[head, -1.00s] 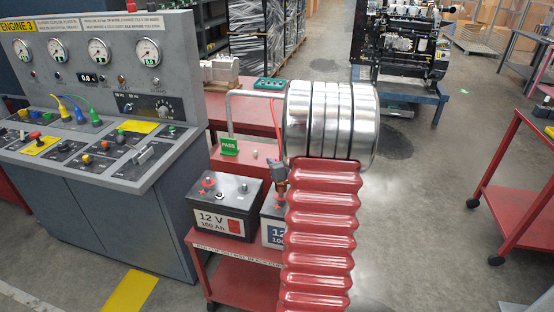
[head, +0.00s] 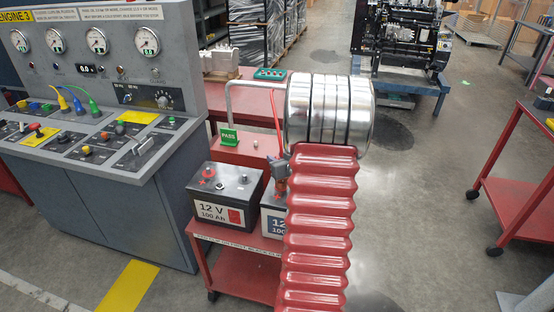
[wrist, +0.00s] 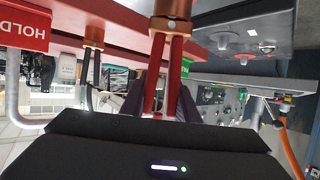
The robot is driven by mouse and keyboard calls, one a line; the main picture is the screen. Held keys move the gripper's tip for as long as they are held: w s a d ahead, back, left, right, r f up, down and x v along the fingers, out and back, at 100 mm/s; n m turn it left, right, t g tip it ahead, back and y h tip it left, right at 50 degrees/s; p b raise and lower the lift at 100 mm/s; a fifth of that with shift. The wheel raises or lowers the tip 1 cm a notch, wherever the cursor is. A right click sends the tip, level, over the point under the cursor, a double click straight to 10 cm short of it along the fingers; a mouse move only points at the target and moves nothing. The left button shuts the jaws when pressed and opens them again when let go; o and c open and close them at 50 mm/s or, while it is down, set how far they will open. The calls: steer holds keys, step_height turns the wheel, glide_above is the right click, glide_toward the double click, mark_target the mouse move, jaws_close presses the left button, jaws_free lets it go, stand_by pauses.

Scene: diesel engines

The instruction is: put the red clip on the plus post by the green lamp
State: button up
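My gripper shows in the wrist view (wrist: 163,100), its dark fingers shut around the red handles of the red clip (wrist: 158,75). The clip's copper jaws point to the top of that view. In the head view my gripper (head: 278,172) is a small grey shape beside my arm, above the gap between two batteries. The left 12 V battery (head: 220,214) has a red plus post (head: 207,173) on top. The right battery (head: 272,221) is mostly hidden behind my arm. I cannot pick out a green lamp for certain.
The batteries stand on a red cart (head: 243,275). A green PASS sign (head: 228,137) stands behind them. A grey control console (head: 95,200) is at the left and a red trolley (head: 520,190) at the right.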

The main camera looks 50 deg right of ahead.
steer(key=o, duration=0.5)
steer(key=shift+o, duration=0.2)
steer(key=shift+s, duration=0.15)
steer(key=v, duration=1.3)
steer(key=shift+s+a, duration=0.15)
steer(key=shift+s, duration=0.05)
stand_by(0.7)
